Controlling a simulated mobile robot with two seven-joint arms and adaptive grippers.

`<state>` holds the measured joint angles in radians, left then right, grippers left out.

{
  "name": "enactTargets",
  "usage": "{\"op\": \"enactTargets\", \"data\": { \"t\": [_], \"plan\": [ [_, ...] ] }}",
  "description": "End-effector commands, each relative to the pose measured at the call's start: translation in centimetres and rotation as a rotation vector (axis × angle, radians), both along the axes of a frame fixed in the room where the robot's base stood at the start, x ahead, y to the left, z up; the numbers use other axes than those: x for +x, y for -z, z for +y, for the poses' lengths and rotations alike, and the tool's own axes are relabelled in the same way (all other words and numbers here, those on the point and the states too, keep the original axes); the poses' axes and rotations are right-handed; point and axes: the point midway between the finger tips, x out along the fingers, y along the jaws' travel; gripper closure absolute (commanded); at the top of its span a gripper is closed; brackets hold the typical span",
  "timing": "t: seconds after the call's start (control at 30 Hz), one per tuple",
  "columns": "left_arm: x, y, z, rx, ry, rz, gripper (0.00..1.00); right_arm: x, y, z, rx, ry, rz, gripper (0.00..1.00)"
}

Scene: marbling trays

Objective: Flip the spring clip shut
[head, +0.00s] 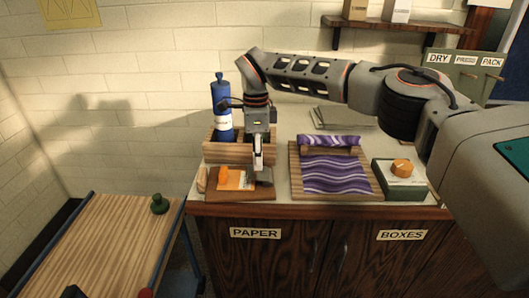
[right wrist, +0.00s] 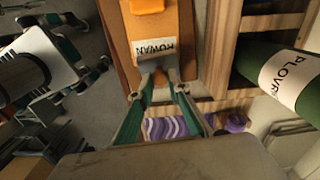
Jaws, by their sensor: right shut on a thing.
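A brown board (head: 225,196) lies at the front left of the counter, with an orange piece (head: 235,178) on it. In the right wrist view the orange piece (right wrist: 165,22) has a white label reading ROWAN. A grey metal piece, apparently the spring clip (right wrist: 158,62), is at the label end of the board. My right gripper (head: 258,168) points down over the board's right part. In the wrist view its fingers (right wrist: 160,80) close on the grey clip and partly hide it. I cannot tell the clip's angle. My left gripper is not in view.
A wooden rack (head: 222,153) with a blue bottle (head: 221,105) stands behind the board. To its right are a wooden tray (head: 294,180) with purple marbled paper (head: 335,175) and a green box (head: 400,190). A wooden cart (head: 110,240) stands at the left, mostly bare.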

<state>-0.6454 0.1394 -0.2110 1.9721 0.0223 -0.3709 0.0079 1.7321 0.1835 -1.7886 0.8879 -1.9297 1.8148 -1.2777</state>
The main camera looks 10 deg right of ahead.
Motion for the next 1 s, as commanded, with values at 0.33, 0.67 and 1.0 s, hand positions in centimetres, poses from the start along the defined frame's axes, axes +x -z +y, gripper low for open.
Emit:
{"op": "enactTargets", "data": {
  "t": [0.33,0.67,1.0],
  "plan": [
    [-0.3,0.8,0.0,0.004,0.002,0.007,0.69,0.2,0.9,1.1,-0.164,0.0,0.03,1.0],
    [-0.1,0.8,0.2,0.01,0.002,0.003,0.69,0.2,1.1,1.3,-0.217,0.0,0.042,1.0],
    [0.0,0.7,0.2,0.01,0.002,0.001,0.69,0.2,1.2,1.3,-0.221,-0.001,0.044,1.0]
  ]
}}
